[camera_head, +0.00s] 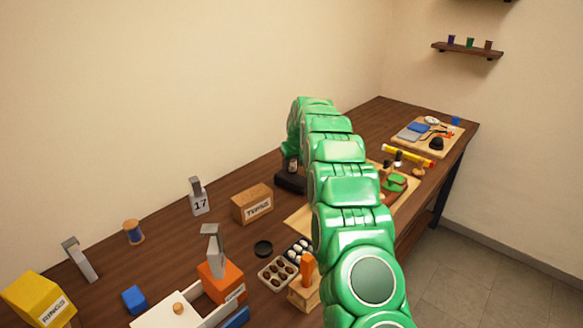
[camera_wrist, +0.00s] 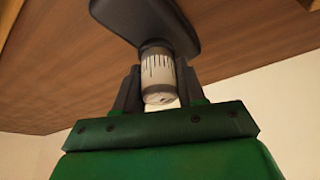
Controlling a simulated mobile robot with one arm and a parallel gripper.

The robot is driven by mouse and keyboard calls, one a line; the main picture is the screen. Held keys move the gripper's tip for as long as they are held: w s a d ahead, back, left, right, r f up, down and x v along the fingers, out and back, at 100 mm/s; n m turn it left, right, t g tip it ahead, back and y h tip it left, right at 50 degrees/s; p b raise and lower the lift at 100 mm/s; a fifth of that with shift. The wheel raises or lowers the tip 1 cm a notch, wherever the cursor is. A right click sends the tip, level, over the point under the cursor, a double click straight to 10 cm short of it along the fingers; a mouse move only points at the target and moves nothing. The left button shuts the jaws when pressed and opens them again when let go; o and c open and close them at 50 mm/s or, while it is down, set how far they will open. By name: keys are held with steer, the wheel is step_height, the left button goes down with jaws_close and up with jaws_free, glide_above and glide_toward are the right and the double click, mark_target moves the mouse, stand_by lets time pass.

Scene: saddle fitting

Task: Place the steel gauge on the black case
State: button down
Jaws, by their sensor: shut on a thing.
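The steel gauge (camera_wrist: 158,88) is a small pale metal cylinder with dark scale marks and a dark collar. My gripper (camera_wrist: 159,76) is shut on it, one finger on each side. The black case (camera_head: 291,182) lies on the table below my gripper, left of my green arm. A dark, round-edged flat shape, seemingly the black case (camera_wrist: 150,18), shows in the wrist view right at the gauge's far end. I cannot tell whether the gauge touches it. In the head view the gauge (camera_head: 292,166) shows only as a small pale patch, and my arm hides part of the area.
A cardboard box (camera_head: 252,204) and a tag stand marked 17 (camera_head: 199,200) are left of the case. A black disc (camera_head: 263,248), a tray of dark pieces (camera_head: 278,273) and an orange block (camera_head: 220,282) are nearer.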

steer(key=shift+f, duration=0.8)
steer(key=shift+f, duration=0.1)
steer(key=c, duration=0.7)
jaws_free()
steer(key=shift+o, duration=0.2)
steer(key=v, duration=1.2)
steer(key=s+d+r+g, duration=0.1)
steer(key=s+r, duration=0.2)
steer(key=s, duration=0.5)
steer(key=s+r+g, duration=0.1)
steer(key=s+r, duration=0.3)
steer(key=s, duration=0.5)
steer(key=s+d+f+m+g, duration=0.1)
steer(key=s+d, duration=0.1)
steer(key=s, duration=1.4)
steer(key=s+d+f+m+g+h, duration=0.1)
steer(key=s+d+m, duration=0.1)
steer(key=s, duration=1.5)
steer(key=s+d+f+m+g, duration=0.1)
steer(key=s+d+g, duration=0.1)
steer(key=s, duration=1.5)
steer(key=shift+s+d+f+h, duration=0.2)
steer(key=shift+d+f+h, duration=0.15)
steer(key=shift+d, duration=0.25)
